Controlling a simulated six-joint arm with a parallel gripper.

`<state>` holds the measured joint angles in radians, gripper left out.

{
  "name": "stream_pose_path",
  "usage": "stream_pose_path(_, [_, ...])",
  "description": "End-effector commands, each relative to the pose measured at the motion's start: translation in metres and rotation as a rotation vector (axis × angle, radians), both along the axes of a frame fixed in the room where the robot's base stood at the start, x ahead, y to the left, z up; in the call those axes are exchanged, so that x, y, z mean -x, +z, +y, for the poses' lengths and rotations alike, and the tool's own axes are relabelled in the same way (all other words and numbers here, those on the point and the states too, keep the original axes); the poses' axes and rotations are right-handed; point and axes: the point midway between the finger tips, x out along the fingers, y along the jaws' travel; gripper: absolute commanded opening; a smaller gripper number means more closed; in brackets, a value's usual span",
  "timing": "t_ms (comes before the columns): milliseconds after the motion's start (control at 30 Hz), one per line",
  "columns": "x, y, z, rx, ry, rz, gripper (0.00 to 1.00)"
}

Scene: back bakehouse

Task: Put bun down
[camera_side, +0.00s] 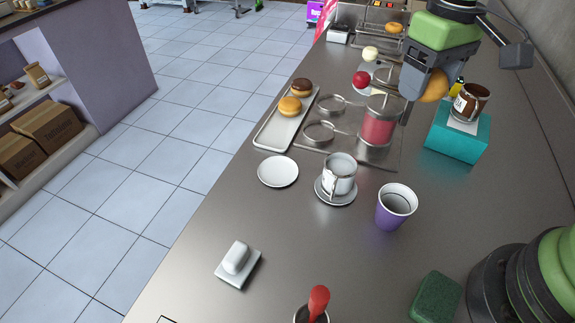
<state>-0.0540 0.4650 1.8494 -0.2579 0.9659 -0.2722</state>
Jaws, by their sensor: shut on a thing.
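My gripper (422,90) is at the upper right, above the steel counter, with its grey fingers shut on a round golden-brown bun (434,87). The fingers partly hide the bun, and it is held above the counter behind the red glass. A white tray (266,140) at the left edge of the counter holds a golden bun (290,105) and a chocolate-topped bun (302,87). Another bun (394,28) sits far back beside the machine.
A ring rack (320,132) with a red glass (378,128) stands mid-counter. A teal box (455,140) bears a brown jar (470,101). A plate (278,172), white cup (341,176) and purple cup (396,210) stand nearer. A butter dish (237,267) and green sponge (436,297) lie in front.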

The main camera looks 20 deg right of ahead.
Motion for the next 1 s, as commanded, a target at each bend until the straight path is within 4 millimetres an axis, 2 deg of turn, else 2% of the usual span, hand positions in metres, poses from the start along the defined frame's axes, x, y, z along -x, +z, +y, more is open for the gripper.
stream_pose_path(200, [-0.049, 0.004, 0.042, 0.002, 0.129, -0.002, 0.42])
stream_pose_path(367, [-0.075, 0.003, 0.078, 0.002, 0.206, 0.001, 0.42])
stream_pose_path(500, [-0.091, -0.007, 0.114, 0.002, 0.259, 0.003, 0.42])
stream_pose_path(633, [-0.098, -0.025, 0.149, 0.003, 0.292, 0.003, 0.42])
stream_pose_path(800, [-0.096, -0.051, 0.186, 0.002, 0.314, 0.003, 0.42])
stream_pose_path(1000, [-0.092, -0.073, 0.203, 0.003, 0.323, 0.002, 0.42])
